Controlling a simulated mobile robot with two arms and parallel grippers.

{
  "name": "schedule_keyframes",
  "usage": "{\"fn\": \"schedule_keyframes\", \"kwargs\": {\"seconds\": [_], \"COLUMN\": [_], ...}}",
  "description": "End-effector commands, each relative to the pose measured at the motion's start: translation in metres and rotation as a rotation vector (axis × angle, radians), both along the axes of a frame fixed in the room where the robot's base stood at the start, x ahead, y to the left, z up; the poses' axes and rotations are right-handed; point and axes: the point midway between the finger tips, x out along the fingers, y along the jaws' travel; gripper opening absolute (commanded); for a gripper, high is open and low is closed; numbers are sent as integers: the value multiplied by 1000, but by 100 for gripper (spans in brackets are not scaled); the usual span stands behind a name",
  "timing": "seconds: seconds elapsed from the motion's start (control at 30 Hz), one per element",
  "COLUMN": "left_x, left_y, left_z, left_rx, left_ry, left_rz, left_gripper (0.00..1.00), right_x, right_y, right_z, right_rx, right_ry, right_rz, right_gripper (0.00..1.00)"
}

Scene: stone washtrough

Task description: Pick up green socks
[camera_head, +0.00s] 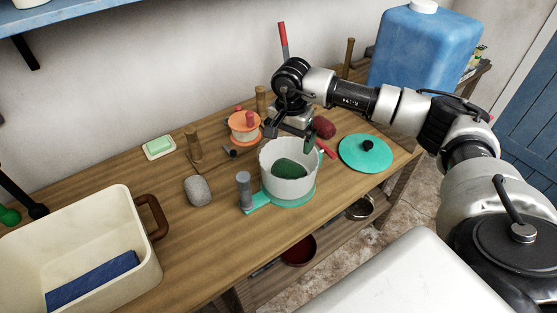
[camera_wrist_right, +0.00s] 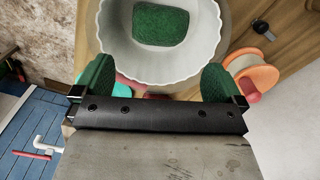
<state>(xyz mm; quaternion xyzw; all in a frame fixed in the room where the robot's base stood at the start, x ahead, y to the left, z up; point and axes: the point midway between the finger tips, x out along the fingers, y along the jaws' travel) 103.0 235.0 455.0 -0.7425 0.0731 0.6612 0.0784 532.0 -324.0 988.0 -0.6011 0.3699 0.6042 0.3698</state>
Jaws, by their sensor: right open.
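The green socks (camera_head: 289,169) appear as one dark green bundle inside a round white tub (camera_head: 284,188). The bundle also shows inside the tub at the top of the right wrist view (camera_wrist_right: 160,25). My right gripper (camera_head: 291,141) is over the tub's back rim, above and behind the socks. Its two green finger pads stand wide apart with nothing between them in the right wrist view (camera_wrist_right: 158,82). The socks are clear of the fingers. My left gripper is not in view.
The tub stands on a teal base (camera_head: 262,201) with a grey upright handle. Close by are an orange-and-white spool (camera_head: 244,127), a teal lid (camera_head: 366,153), a grey stone (camera_head: 197,190) and a dark red bundle (camera_head: 324,127). A cream basin (camera_head: 92,237) holds a blue cloth.

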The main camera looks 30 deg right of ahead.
Motion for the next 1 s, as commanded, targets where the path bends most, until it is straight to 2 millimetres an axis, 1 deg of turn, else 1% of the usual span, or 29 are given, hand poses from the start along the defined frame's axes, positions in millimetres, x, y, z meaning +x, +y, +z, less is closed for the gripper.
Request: {"fn": "schedule_keyframes", "kwargs": {"seconds": [0.07, 0.13, 0.3, 0.43, 0.57, 0.67, 0.7, 0.8, 0.9, 1.0], "left_x": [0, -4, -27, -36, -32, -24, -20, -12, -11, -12], "left_y": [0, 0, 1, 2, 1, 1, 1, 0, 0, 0], "left_z": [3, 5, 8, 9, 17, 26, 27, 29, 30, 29], "left_rx": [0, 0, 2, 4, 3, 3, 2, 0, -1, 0], "left_ry": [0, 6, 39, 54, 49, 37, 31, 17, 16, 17], "left_rz": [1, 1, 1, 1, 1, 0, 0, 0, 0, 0], "left_gripper": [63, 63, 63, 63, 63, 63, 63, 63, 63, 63], "right_x": [-1, -1, -1, -1, -1, 0, 1, 1, 1, 1], "right_y": [-1, -1, -1, -1, 0, 1, 1, 0, 0, 0], "right_z": [-8, -19, -45, -54, -66, -81, -88, -101, -106, -107], "right_rx": [-5, -6, -4, -3, -3, -3, -2, -3, -3, -2], "right_ry": [7, 7, 6, 4, 6, 8, 7, 4, 3, 1], "right_rz": [0, 0, -1, 0, 0, -1, 0, 0, 0, 1], "right_gripper": [100, 100, 100, 100, 100, 100, 100, 100, 100, 100]}}
